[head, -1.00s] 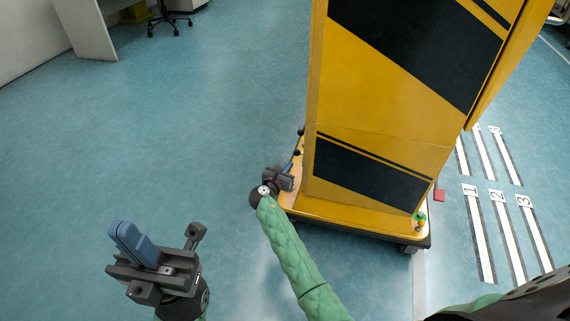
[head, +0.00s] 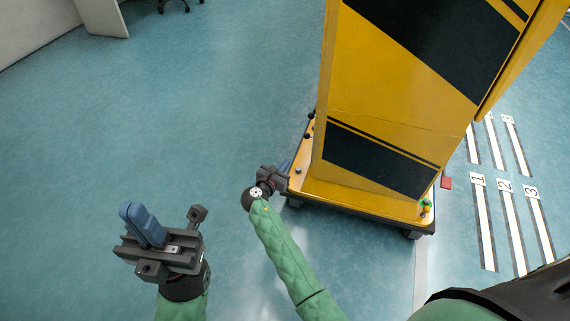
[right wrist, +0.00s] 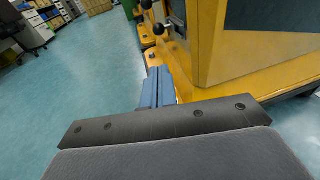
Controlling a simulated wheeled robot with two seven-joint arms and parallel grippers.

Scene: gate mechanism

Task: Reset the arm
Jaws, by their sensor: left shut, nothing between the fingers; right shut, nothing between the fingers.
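The yellow gate cabinet (head: 370,120) with black diagonal stripes stands on a yellow base at right of centre. Levers with black knobs (right wrist: 158,29) stand on its left side, and they also show small in the head view (head: 309,125). I cannot make out which part is the arm to reset. My right gripper (head: 286,165) is beside the base's left corner, shut and empty; its blue fingers (right wrist: 157,88) point towards the levers, apart from them. My left gripper (head: 133,212) is shut and empty over open floor at the lower left.
Green and red buttons (head: 426,206) sit on the base's front right corner. A red block (head: 446,183) lies on the floor beside it. Numbered white floor strips (head: 507,220) run at the right. The blue-green floor at the left is clear. Chair legs (head: 172,4) show at the top.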

